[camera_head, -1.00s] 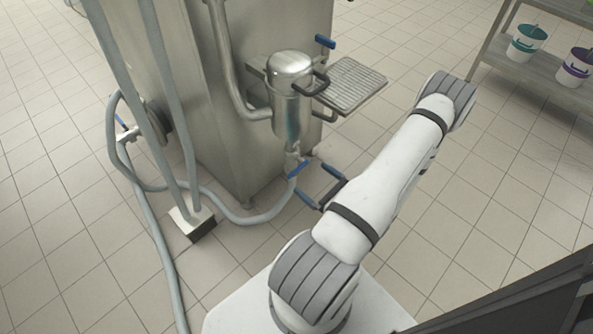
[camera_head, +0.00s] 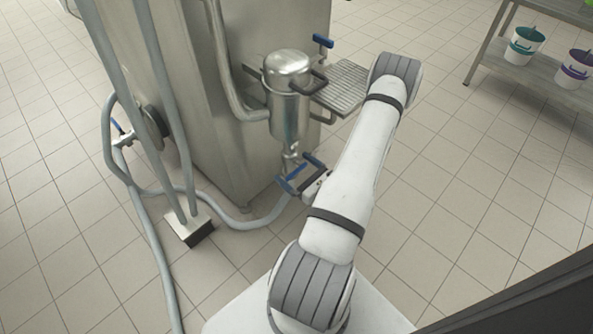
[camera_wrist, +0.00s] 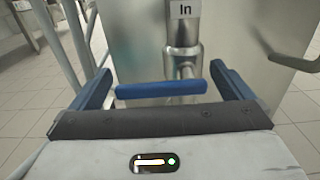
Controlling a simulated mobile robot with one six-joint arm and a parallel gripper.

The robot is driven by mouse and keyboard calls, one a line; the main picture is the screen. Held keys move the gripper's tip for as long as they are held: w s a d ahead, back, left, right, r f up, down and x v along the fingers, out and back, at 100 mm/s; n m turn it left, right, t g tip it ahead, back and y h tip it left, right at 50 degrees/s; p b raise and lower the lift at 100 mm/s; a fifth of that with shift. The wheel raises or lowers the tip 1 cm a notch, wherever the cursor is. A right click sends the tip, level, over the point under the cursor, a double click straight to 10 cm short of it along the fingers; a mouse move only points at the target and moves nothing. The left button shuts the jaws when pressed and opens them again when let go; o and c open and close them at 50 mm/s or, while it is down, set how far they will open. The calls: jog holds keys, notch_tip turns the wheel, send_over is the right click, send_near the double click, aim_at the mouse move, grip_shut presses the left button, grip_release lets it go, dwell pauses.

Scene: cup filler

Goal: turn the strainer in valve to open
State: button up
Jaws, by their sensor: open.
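The strainer (camera_head: 288,95) is a steel canister with a lid and a dark handle, beside the steel machine. Below it, the strainer in valve has a blue lever handle, seen in the wrist view (camera_wrist: 161,89) lying level across the pipe under an "In" label (camera_wrist: 183,9). My gripper (camera_head: 300,171) is open, with blue fingers on either side of the lever in the wrist view (camera_wrist: 160,84). The lever appears between the fingers, and I cannot tell whether either finger touches it. In the head view the lever is hard to separate from the fingers.
A grey hose (camera_head: 235,221) runs from below the valve across the floor. The steel machine (camera_head: 190,100) stands behind, with a grated shelf (camera_head: 343,88) and another blue handle (camera_head: 323,41) above. A rack with buckets (camera_head: 524,46) is at upper right. The tiled floor between is clear.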

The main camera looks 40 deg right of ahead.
jog(key=shift+c, duration=0.2)
jog(key=shift+a, duration=0.1)
jog(key=c, duration=1.3)
jog(key=shift+o, duration=0.3)
